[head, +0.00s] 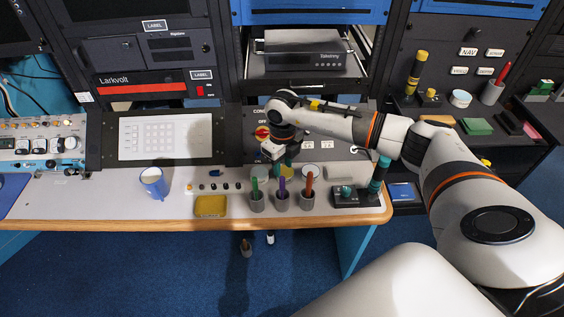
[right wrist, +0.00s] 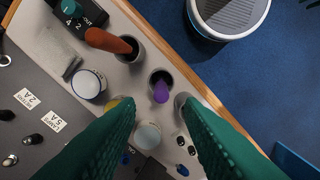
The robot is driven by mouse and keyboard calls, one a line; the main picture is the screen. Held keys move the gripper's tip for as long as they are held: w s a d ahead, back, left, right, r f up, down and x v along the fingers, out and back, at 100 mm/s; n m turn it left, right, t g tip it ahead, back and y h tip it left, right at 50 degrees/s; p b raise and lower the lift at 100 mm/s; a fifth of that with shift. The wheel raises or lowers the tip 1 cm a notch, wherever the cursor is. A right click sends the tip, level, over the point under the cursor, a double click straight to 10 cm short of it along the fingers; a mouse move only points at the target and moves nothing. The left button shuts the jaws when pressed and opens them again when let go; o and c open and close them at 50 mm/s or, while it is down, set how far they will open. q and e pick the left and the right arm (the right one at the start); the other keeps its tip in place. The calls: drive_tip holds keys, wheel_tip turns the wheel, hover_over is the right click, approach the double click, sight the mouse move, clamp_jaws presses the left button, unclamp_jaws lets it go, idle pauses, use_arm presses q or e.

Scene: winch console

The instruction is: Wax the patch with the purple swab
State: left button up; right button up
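The purple swab (head: 282,187) stands in a grey cup (head: 281,204) near the desk's front edge, between a green swab (head: 255,186) and an orange swab (head: 309,181). My right gripper (head: 287,160) is above and behind the cups. In the right wrist view its green fingers (right wrist: 158,104) are spread apart, with the purple swab (right wrist: 160,92) showing between their tips, apparently untouched. A grey smear-like mark (right wrist: 72,68) on the desk may be the patch; I cannot be sure. My left gripper is not in view.
Round jars (right wrist: 88,84) stand behind the cups, one pale jar (right wrist: 147,136) between the fingers in the wrist view. A yellow sponge-like block (head: 210,206) and a blue-white mug (head: 153,182) are to the left.

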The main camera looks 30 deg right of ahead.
sight(282, 178)
wheel_tip(282, 178, down, 8)
drive_tip(key=b, duration=0.5)
drive_tip(key=shift+r, duration=0.25)
drive_tip(key=shift+c, duration=0.4)
clamp_jaws()
drive_tip(key=shift+r+p, duration=3.15)
drive_tip(key=shift+r, duration=1.9)
